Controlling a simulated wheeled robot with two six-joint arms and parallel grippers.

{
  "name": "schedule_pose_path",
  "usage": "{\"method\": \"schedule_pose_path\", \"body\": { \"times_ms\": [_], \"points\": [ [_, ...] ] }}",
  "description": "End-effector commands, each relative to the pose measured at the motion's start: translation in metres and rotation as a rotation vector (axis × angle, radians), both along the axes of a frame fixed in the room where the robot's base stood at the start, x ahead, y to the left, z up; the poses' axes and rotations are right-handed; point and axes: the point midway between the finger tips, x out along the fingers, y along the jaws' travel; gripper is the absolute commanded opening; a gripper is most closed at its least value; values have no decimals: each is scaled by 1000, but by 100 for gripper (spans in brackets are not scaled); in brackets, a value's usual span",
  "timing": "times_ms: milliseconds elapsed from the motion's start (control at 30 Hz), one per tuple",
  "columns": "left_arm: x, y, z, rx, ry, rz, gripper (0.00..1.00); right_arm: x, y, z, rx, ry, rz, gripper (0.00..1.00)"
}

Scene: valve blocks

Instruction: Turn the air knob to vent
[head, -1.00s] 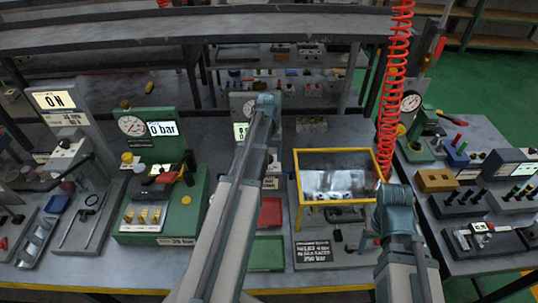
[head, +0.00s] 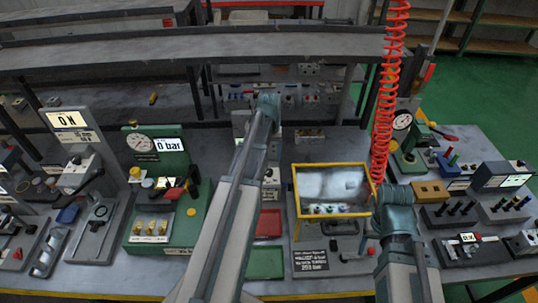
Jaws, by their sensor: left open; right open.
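I cannot tell for sure which part is the air knob; no vent lettering is readable. A small red knob (head: 371,251) shows low beside that box. A round gauge (head: 402,120) stands at the right. My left gripper (head: 268,103) is raised in front of a grey panel at the back middle, its arm hiding part of that panel. My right gripper (head: 393,196) is over the right edge of the yellow-framed box. Fingertips are hard to make out; both are open, with nothing seen held.
A green unit (head: 200,215) with a gauge and a "0 bar" display (head: 170,145) stands left. An "ON" sign (head: 67,119) is further left. Red (head: 268,223) and green (head: 265,262) trays lie between the arms.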

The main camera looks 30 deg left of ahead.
Motion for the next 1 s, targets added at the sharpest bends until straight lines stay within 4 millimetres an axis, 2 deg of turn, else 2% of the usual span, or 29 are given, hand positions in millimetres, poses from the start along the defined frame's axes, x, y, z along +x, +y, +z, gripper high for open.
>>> {"method": "schedule_pose_path", "body": {
  "times_ms": [33,100,367,1000],
  "points": [
    [0,0,16,0,0,0,72,0,0,16,0,0,0,72],
    [0,0,27,0,0,0,72,0,0,27,0,0,0,72],
    [0,0,58,0,0,0,72,0,0,58,1,0,-6,72],
    [0,0,61,0,0,0,72,0,0,61,2,0,-8,72]
  ]
}}
